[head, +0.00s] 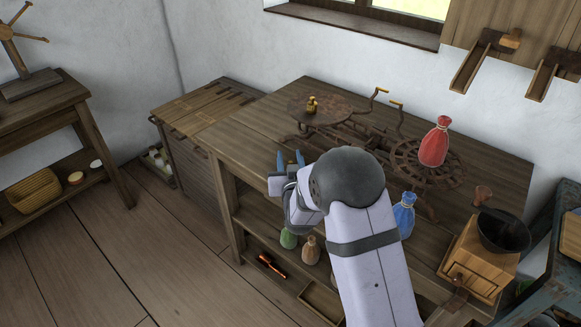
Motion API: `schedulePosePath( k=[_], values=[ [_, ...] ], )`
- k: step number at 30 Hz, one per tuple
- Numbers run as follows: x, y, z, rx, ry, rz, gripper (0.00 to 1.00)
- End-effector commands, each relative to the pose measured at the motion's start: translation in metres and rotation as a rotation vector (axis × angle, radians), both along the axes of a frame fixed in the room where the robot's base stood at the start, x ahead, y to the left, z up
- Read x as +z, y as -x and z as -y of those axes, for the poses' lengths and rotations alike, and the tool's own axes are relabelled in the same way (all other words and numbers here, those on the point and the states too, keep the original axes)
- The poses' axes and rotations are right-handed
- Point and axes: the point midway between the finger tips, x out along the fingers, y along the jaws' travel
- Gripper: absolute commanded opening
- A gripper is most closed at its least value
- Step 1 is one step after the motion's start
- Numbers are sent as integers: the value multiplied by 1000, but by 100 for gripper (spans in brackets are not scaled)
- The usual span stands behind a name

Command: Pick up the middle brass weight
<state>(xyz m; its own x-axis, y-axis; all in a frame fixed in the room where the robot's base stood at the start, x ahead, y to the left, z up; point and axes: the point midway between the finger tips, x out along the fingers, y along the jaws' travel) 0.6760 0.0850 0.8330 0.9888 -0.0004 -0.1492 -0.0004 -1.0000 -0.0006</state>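A small brass weight or a tight group of them (312,105) sits on a round wooden plate (328,118) at the left of a balance-like device on the table. They are too small to tell apart, so I cannot say which is the middle one. My gripper (290,159) is in front of and a little left of the plate, near the table's left front edge. Its two blue fingertips are apart, with nothing visible between them. It is clear of the brass.
A red sack (434,142) rests on the device's right wheel-like pan (455,172). Two crank handles (379,92) rise behind the plate. A blue sack (404,214) and a wooden grinder (480,262) stand to the right. The tabletop (262,132) left of the plate is clear.

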Motion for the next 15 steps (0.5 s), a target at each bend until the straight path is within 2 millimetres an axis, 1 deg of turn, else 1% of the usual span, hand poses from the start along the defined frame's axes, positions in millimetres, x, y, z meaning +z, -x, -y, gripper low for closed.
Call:
schedulePosePath(
  k=[3,6,13,14,15],
  values=[
    [-2,-9,1,0,0,-1,33],
    [-2,-13,0,0,0,0,33],
    [-2,-13,0,0,1,0,33],
    [-2,-13,0,0,1,0,28],
    [-2,-13,0,0,1,0,19]
  ],
)
